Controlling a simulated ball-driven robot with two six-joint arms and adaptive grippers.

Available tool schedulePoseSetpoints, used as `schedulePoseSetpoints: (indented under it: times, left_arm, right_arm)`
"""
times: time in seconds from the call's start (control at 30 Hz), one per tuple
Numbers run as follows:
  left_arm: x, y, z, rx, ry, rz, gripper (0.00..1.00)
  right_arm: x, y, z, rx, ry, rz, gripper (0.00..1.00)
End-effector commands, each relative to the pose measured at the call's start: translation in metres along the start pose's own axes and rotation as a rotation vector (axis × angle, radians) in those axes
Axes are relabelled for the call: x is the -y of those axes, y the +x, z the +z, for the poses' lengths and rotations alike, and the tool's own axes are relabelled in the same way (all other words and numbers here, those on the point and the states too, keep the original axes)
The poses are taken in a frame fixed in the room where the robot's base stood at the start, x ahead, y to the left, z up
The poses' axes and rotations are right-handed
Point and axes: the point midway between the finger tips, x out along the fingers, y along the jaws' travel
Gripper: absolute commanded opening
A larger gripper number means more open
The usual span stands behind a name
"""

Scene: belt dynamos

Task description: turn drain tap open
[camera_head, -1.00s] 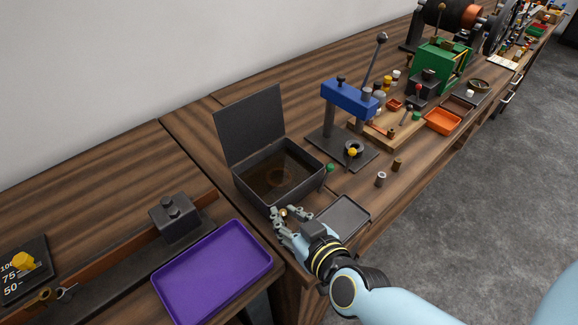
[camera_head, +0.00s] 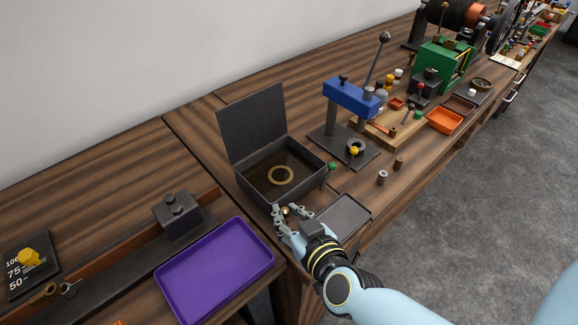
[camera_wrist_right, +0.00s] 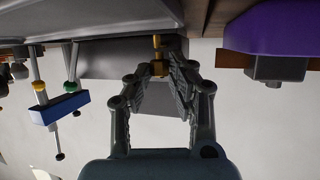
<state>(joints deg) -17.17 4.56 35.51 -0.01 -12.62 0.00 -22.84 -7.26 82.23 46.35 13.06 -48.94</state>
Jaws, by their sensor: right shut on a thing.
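The drain tap is a small brass fitting (camera_head: 286,211) low on the front wall of an open dark box (camera_head: 245,181). In the right wrist view the brass tap (camera_wrist_right: 157,42) stands between the fingertips. My right gripper (camera_head: 282,214) is shut on the tap, its fingers on either side of it. The fingers hide part of the tap, so its exact angle is hard to tell. A pale brass-coloured ring (camera_head: 281,176) lies inside the box, and the lid (camera_head: 252,120) stands up at the back. My left gripper is not in view.
A shallow grey tray (camera_head: 345,216) lies right beside my right gripper. A purple tray (camera_head: 215,262) is to the left. A blue-topped press (camera_head: 350,97) stands behind on the right. Two small cylinders (camera_head: 382,177) stand on the bench at the right.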

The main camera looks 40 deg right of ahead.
Motion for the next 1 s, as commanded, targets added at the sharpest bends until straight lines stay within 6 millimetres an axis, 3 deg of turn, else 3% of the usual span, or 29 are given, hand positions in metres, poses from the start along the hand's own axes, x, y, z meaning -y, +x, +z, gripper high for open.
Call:
schedulePoseSetpoints:
  times: [0.63, 0.67, 0.7, 1.0]
  left_arm:
    - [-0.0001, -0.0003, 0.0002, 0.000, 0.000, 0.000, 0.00]
    - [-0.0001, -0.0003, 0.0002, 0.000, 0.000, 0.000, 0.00]
    - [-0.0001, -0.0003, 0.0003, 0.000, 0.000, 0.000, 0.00]
    - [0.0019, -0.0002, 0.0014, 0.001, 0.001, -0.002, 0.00]
  right_arm:
    - [-0.0001, 0.0013, -0.0040, -0.008, 0.000, 0.001, 0.00]
    - [-0.0001, 0.0013, -0.0040, -0.008, 0.000, 0.001, 0.21]
    - [-0.0001, 0.0012, -0.0039, -0.008, 0.000, 0.001, 0.26]
    - [0.0000, 0.0004, -0.0015, -0.003, 0.000, 0.000, 0.29]
